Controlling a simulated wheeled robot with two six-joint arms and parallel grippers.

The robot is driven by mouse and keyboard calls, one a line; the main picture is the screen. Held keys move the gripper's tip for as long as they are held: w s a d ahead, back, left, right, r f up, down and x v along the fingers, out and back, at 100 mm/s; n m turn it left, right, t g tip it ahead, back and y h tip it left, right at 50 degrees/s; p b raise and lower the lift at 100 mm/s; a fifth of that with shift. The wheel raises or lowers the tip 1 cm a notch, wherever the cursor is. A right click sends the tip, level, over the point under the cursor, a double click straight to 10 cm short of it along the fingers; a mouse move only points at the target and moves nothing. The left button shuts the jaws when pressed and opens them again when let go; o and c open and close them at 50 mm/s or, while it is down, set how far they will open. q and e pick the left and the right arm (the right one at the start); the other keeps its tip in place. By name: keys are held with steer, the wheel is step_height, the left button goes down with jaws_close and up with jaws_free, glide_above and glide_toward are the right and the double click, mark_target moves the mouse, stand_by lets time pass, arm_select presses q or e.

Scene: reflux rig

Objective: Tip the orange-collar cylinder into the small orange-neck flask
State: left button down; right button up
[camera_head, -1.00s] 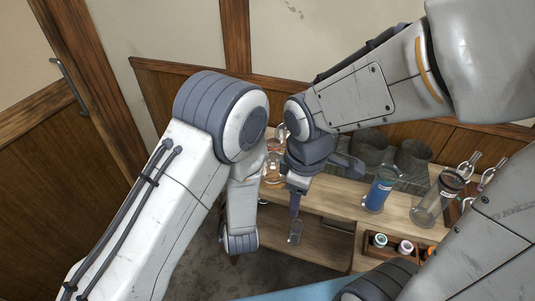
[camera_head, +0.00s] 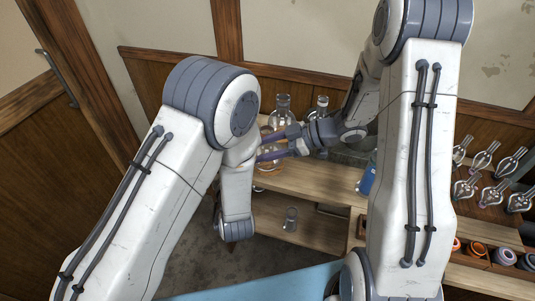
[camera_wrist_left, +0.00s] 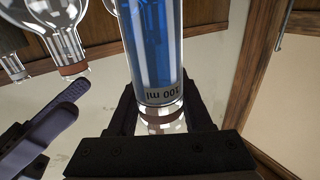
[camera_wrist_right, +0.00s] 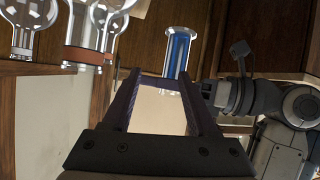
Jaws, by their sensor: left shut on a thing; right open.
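A clear cylinder (camera_wrist_left: 153,45) with blue liquid and a "100 ml" mark stands between the jaws of my left gripper (camera_wrist_left: 160,112), which is shut on it. A brownish-orange band shows near its end by the jaws. In the right wrist view the cylinder (camera_wrist_right: 180,50) is beyond my open right gripper (camera_wrist_right: 157,85), which is empty. In the head view my right gripper (camera_head: 279,146) is near the glassware, and my left gripper is hidden behind its arm.
Another blue cylinder (camera_head: 367,180) stands on the bench, partly behind my right arm. Several glass bulbs (camera_head: 482,160) sit in a rack at right. A small glass beaker (camera_head: 290,218) is on the lower shelf.

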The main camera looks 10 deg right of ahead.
steer(key=shift+g+y, duration=0.6)
steer(key=shift+y, duration=0.2)
steer(key=x, duration=0.3)
steer(key=s+x, duration=0.1)
steer(key=x, duration=0.3)
steer(key=s+x, duration=0.1)
steer(key=x, duration=0.3)
steer(key=shift+a+f, duration=0.15)
steer(key=shift+f, duration=0.05)
steer(key=c, duration=0.9)
arm_select(q)
steer(key=shift+c, duration=1.2)
jaws_free()
arm_select(e)
jaws_close()
